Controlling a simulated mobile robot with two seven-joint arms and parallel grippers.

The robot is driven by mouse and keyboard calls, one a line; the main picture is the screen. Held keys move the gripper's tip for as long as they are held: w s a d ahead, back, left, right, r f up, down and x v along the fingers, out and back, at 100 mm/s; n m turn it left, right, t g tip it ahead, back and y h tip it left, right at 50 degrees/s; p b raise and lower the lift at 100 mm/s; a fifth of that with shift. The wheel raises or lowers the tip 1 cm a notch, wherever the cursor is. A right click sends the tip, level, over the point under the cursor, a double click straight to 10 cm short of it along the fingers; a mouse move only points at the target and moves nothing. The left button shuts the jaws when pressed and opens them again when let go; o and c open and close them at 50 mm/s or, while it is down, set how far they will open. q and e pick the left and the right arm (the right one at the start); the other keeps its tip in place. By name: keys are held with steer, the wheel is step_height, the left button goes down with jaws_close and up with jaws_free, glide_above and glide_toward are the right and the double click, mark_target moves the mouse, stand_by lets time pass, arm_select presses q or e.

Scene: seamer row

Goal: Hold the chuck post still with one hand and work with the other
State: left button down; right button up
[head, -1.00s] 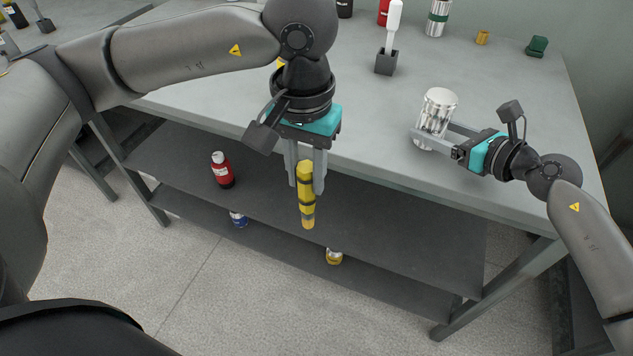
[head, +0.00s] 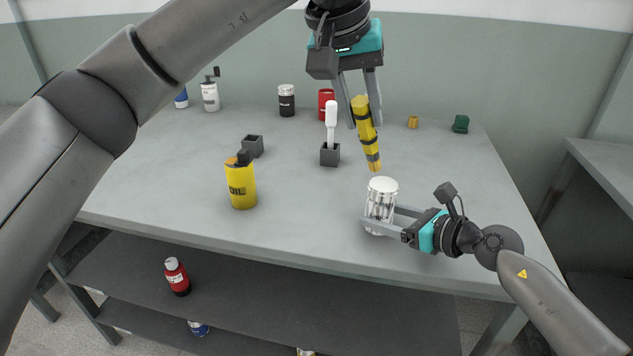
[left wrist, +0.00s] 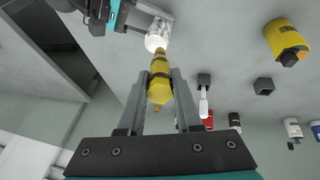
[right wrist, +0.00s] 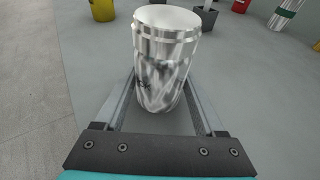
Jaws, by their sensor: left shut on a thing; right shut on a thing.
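The chuck post looks to be the shiny silver cylinder (head: 381,198), upright near the bench's front right edge. My right gripper (head: 380,215) is shut on it from the right, a finger on each side. The post fills the middle of the right wrist view (right wrist: 160,70). My left gripper (head: 364,125) is shut on a yellow tool with black bands (head: 364,122), held slightly tilted, narrow end down. The tool's lower end is just above the post in the head view, apparently apart from it. The left wrist view shows the tool (left wrist: 160,85) pointing towards the post (left wrist: 156,40).
A yellow oil can (head: 241,186) stands left on the bench (head: 300,220). Behind are a dark block (head: 330,155) holding a white-handled tool (head: 331,114), an empty-looking block (head: 253,146), a red can (head: 325,97) and a green piece (head: 460,124). Bench between can and post is clear.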

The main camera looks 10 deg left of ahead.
mark_target(377, 150)
arm_select(q)
steer(key=shift+t, duration=0.3)
steer(key=r, duration=0.1)
steer(key=d+r, duration=0.1)
steer(key=w+r, duration=0.1)
steer(key=shift+w+d+r, duration=0.1)
steer(key=shift+d+r, duration=0.15)
steer(key=shift+d, duration=0.15)
steer(key=shift+f, duration=2.85)
steer(key=shift+f, duration=0.8)
